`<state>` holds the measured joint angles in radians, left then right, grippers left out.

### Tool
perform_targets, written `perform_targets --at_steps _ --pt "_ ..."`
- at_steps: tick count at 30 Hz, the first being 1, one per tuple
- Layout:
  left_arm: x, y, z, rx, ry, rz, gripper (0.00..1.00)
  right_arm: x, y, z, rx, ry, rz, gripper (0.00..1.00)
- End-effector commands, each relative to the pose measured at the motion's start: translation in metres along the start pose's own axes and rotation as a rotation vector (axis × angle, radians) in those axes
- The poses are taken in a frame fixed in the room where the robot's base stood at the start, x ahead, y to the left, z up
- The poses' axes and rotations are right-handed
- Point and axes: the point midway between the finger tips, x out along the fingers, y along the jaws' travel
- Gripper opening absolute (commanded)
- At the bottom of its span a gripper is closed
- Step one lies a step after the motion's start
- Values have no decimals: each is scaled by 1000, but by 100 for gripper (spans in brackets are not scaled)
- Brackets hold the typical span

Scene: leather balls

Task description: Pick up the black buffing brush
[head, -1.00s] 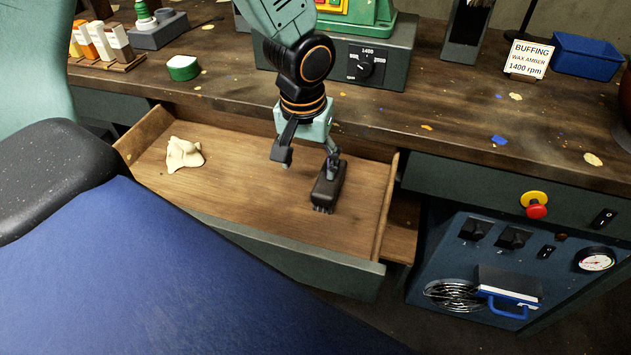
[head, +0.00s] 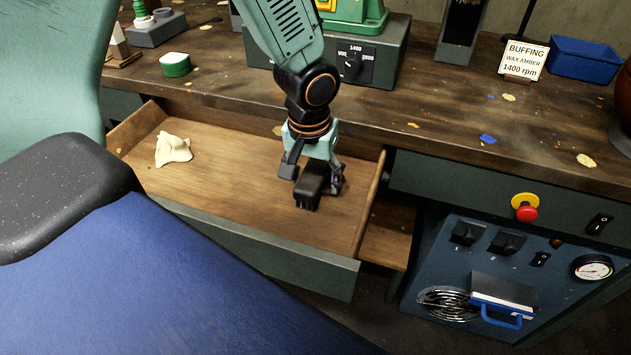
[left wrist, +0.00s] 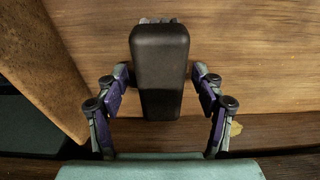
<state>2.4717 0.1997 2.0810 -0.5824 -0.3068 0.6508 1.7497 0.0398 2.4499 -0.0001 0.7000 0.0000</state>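The black buffing brush (head: 311,185) lies in the open wooden drawer, toward its right side. My left gripper (head: 314,178) is down over it, with one finger on each side of the brush. In the left wrist view the dark brush body (left wrist: 160,70) sits between the two fingers of the left gripper (left wrist: 160,77). The fingers are spread and close to its sides, and I see no firm grip. The bristles are mostly hidden under the body. My right gripper is not in view.
A crumpled cream cloth (head: 173,149) lies at the drawer's left. The drawer's front wall (head: 270,255) and right wall (head: 369,203) bound the space. The bench top (head: 430,115) lies behind, with a control box (head: 382,68) near the arm. Bare drawer floor surrounds the brush.

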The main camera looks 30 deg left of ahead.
Motion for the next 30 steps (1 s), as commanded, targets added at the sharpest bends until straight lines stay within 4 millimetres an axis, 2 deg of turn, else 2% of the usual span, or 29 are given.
perform_targets --at_steps 2,21,30 --pt "0 0 0 -1 -1 0 60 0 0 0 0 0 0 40" --pt "0 3 0 0 0 -1 7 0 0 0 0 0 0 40" --pt "-3 3 -1 -1 0 0 6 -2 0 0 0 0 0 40"
